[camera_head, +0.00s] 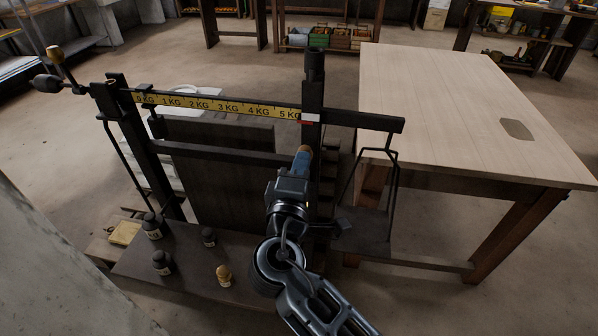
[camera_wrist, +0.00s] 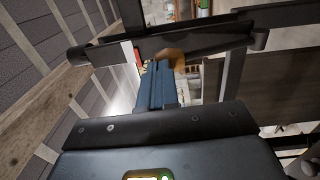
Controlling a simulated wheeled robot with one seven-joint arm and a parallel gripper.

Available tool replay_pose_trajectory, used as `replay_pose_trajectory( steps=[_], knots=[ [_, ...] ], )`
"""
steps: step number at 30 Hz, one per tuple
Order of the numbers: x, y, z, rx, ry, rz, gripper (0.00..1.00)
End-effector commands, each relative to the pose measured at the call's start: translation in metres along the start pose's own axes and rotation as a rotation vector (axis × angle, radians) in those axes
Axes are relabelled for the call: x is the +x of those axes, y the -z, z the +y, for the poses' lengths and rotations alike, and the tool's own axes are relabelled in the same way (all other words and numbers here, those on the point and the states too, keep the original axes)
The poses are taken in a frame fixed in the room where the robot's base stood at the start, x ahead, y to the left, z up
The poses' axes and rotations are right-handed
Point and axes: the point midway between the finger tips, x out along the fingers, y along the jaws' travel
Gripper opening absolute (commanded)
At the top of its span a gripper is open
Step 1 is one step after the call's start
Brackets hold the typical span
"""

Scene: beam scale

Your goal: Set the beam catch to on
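The beam scale has a dark beam with a yellow kilogram strip (camera_head: 222,104), carried on a dark post (camera_head: 313,85). A small orange-brown part (camera_head: 304,150), possibly the handle of the beam catch, shows at the post, right at my fingertips. It also shows in the wrist view (camera_wrist: 174,57), just beyond the blue-grey fingers of my gripper (camera_wrist: 157,80). In the head view my gripper (camera_head: 298,168) reaches up to the post below the beam. The fingers look close together; I cannot tell whether they hold the part. The catch's setting cannot be read.
A hanging frame (camera_head: 394,170) is right of my gripper. A wooden table (camera_head: 450,110) stands at the right. Open floor lies behind the scale.

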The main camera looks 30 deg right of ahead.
Motion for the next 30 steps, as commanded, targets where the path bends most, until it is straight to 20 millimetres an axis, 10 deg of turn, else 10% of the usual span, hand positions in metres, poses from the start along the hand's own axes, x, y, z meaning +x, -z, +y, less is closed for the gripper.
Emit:
replay_pose_trajectory(
  steps=[30],
  knots=[
    [0.025,-0.001,0.012,0.002,-0.006,-0.003,0.00]
  ],
)
